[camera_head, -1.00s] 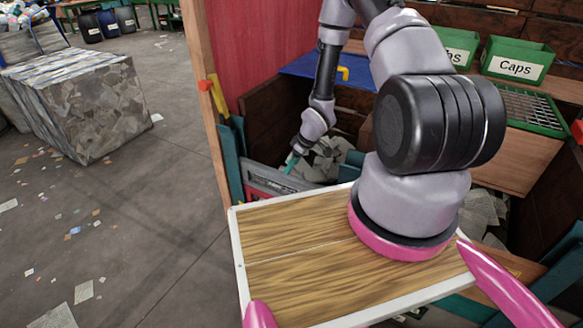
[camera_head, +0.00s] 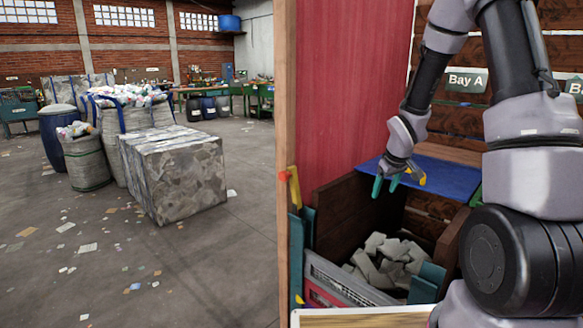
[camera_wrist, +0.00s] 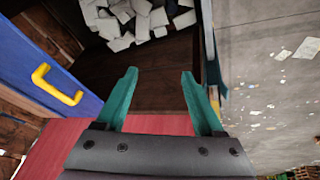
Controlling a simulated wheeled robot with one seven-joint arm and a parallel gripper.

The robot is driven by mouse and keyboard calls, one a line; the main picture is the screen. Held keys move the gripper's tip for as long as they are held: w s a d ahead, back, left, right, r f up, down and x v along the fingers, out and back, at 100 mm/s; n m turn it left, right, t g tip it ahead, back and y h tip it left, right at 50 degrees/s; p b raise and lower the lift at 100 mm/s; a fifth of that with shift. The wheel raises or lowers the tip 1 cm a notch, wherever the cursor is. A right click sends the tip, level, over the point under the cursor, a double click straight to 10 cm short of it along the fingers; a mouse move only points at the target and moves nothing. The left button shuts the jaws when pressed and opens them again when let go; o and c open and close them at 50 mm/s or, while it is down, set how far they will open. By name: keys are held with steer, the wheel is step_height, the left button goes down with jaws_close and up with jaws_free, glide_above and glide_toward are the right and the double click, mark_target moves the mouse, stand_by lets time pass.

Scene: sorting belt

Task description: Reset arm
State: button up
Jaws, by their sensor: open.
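My gripper (camera_head: 385,185) is raised at the end of my arm, in front of the red panel and above the bin of grey pieces. Its two teal fingers also show in the wrist view (camera_wrist: 160,100), spread apart with nothing between them. In the wrist view the fingers point toward the bin's dark wooden inner wall, and the grey pieces (camera_wrist: 130,20) lie beyond them.
A blue lid (camera_head: 440,177) with a yellow handle (camera_wrist: 57,85) is beside the gripper. A red panel (camera_head: 350,90) and wooden post (camera_head: 286,130) stand to the left. A wrapped bale (camera_head: 175,175) stands on the open floor. A Bay A sign (camera_head: 467,80) hangs behind.

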steer(key=s+r+m, duration=0.1)
steer(key=s+r, duration=0.2)
steer(key=r, duration=0.3)
steer(key=s+r+m+t, duration=0.1)
steer(key=s+r+m, duration=0.15)
steer(key=r, duration=0.35)
steer(key=s+r+m, duration=0.1)
steer(key=s+r, duration=0.3)
steer(key=r, duration=0.3)
steer(key=s+a+r+m+y, duration=0.1)
steer(key=s+a+r+m, duration=0.1)
steer(key=s+r, duration=0.3)
steer(key=s+a+r+m+t+y, duration=0.1)
steer(key=s+r, duration=0.4)
steer(key=s, duration=0.7)
steer(key=shift+s+a+m, duration=0.35)
steer(key=shift+a+m, duration=0.1)
steer(key=shift+a, duration=0.4)
